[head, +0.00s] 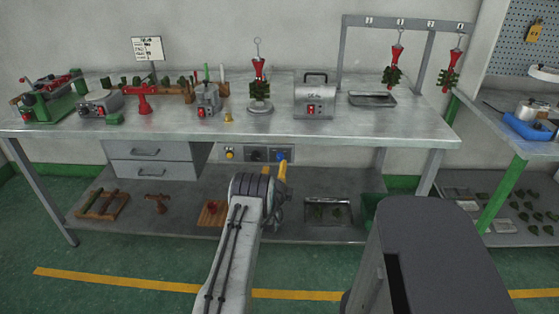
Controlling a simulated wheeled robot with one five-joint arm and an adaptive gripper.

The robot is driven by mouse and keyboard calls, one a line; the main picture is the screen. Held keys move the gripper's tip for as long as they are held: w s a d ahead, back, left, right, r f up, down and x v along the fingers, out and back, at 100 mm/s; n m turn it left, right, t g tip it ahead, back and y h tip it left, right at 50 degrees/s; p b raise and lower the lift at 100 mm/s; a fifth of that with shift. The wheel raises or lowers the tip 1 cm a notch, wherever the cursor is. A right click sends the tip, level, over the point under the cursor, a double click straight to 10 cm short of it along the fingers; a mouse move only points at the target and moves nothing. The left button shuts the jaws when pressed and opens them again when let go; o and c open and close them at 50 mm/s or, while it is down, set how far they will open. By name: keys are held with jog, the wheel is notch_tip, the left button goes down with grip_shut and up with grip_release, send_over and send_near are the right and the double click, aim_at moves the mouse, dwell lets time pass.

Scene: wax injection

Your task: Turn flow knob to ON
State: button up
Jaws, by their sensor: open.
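A grey control panel (217,154) sits under the front edge of the steel workbench, right of the drawers. It carries a yellow knob or button (230,154), a dark round control (256,155) and a blue knob (281,155). Their labels are too small to read, so I cannot tell which is the flow knob or its setting. My gripper (281,172) is open, just in front of and below the panel's right part, near the blue knob. My wrist hides much of it, and I cannot tell whether it touches the knob.
The steel workbench (430,130) holds a green clamp machine (47,104), a grey box with a handle (314,101) and red-handled wax trees on hooks. The lower shelf (180,210) holds trays and wooden tools. A green-legged table (528,147) stands at right.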

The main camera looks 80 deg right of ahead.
aim_at(280, 159)
jog(key=shift+d+p, duration=0.4)
jog(key=shift+d, duration=0.9)
jog(key=shift+d+b, duration=0.5)
jog(key=shift+d, duration=1.8)
grip_shut()
